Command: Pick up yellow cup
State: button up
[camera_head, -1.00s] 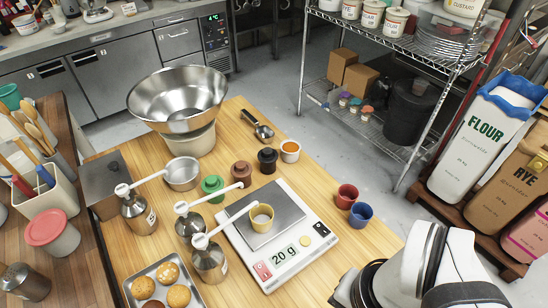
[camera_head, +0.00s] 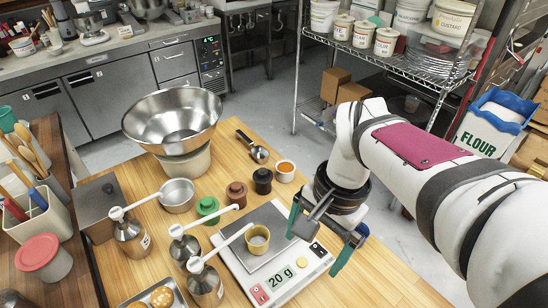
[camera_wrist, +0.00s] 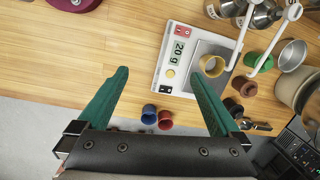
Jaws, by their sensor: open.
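The yellow cup (camera_head: 257,239) stands upright on the metal plate of the kitchen scale (camera_head: 229,271), which reads 20 g. A syrup pump's white spout reaches close to the cup's rim in the picture. My gripper (camera_head: 318,249) has green fingers, is open and empty, and hangs to the right of the cup near the scale's right side.
Pump bottles (camera_head: 205,285) stand left of the scale. Green, brown and black lidded pots (camera_head: 236,195) and an orange-filled cup (camera_head: 285,171) stand behind it. Red (camera_wrist: 165,120) and blue cups (camera_wrist: 149,115) stand near the table edge. Bare wood lies at the front right.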

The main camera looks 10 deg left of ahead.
jog(key=w+a+f, duration=0.1)
jog(key=w+a, duration=0.3)
jog(key=w, duration=0.2)
jog(key=m, duration=0.2)
send_over(258, 237)
jog(key=s+d, duration=0.1)
jog(key=d, duration=0.1)
notch_tip(258, 237, down, 4)
jog(key=f, duration=0.5)
jog(key=a+f, duration=0.1)
jog(key=f, duration=0.4)
jog(key=s+f, duration=0.1)
jog(key=f, duration=0.3)
jog(key=shift+a+f, duration=0.3)
jog(key=shift+f, duration=0.1)
jog(key=c, duration=1.5)
jog(key=shift+r, duration=0.25)
jog(key=shift+s+d+r, duration=0.4)
jog(key=shift+s+r, duration=0.05)
jog(key=shift+r, duration=0.15)
jog(key=s+d, duration=1.1)
jog(key=w+a, duration=1.4)
jog(key=shift+w+a, duration=1.25)
jog(key=shift+f, duration=0.7)
